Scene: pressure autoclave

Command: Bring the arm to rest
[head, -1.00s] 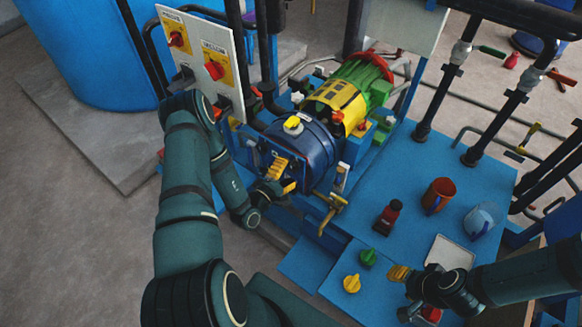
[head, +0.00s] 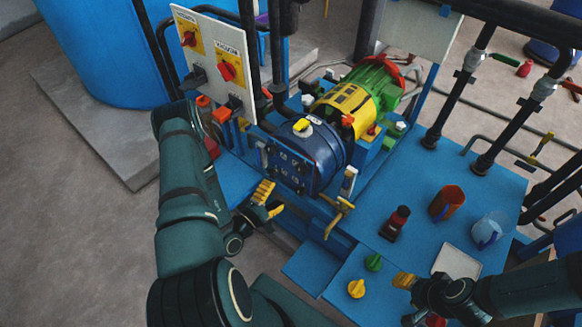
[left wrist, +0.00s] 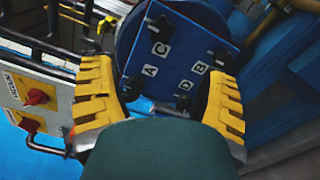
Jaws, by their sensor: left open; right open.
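My left gripper (head: 269,200) is open and empty, a little in front of and below the blue pressure vessel (head: 322,152). In the left wrist view, its two yellow fingers (left wrist: 160,78) stand wide apart. Between and beyond them is the vessel's square blue front plate (left wrist: 178,60), with dark fasteners labelled A, B, C and D. The fingers appear clear of the plate. My right gripper (head: 404,281) is open over the front right of the blue bench, near a white tray (head: 458,262); its fingers are small and partly hidden.
A white switch panel (head: 214,58) with red knobs stands close to my left arm.

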